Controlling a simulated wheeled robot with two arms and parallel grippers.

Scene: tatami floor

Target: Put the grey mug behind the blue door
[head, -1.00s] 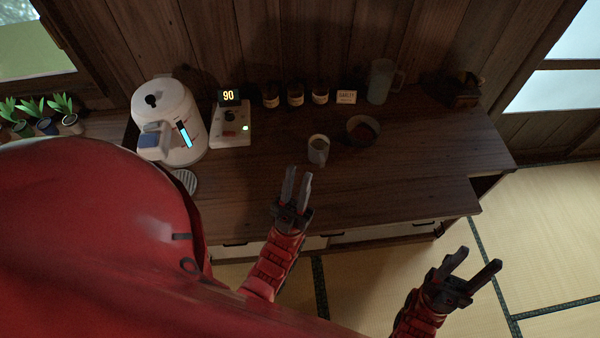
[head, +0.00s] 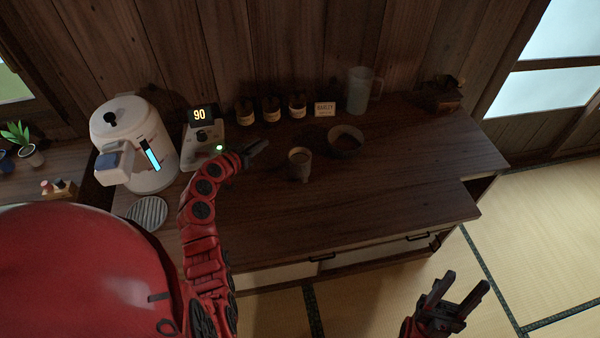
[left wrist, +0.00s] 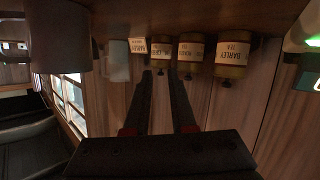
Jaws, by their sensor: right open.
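The grey mug (head: 299,165) stands upright on the dark wooden counter, with light contents showing inside. In the left wrist view, which is upside down, a dark grey cylinder at the left, likely the mug (left wrist: 60,45), is close by. My left gripper (head: 262,147) is left of the mug and apart from it. Its two fingers (left wrist: 160,74) are spread with nothing between them. My right gripper (head: 464,285) is open and empty, in front of the counter at the lower right. I see no blue door in any view.
A dark bowl (head: 345,141) sits just right of the mug. Several labelled jars (head: 271,109), a small sign (head: 325,108) and a pitcher (head: 359,90) line the back. A white kettle (head: 135,145) and a device reading 90 (head: 204,135) stand left. The front right counter is clear.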

